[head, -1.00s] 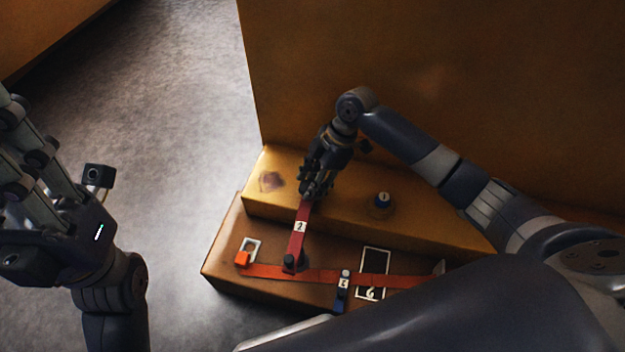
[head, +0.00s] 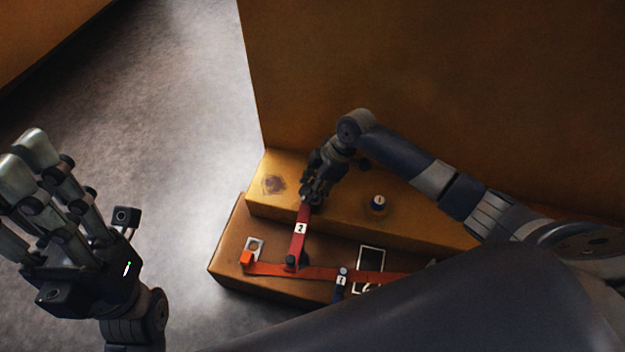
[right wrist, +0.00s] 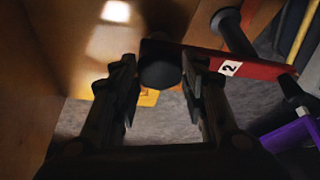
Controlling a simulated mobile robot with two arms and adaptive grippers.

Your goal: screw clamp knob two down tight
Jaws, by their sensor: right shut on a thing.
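A red clamp bar with a white label 2 (head: 300,229) runs from the gold upper step down to the brown lower step; it also shows in the right wrist view (right wrist: 262,69). My right gripper (head: 310,196) is at the bar's upper end, mostly hiding the knob in the head view. In the right wrist view a dark round knob (right wrist: 160,72) sits between the two fingers of my right gripper (right wrist: 162,88), at the end of the red bar. That gripper is shut on it. My left gripper (head: 28,195) is open and empty, over the floor at the left.
A tall brown wall rises behind. Floor at left is clear.

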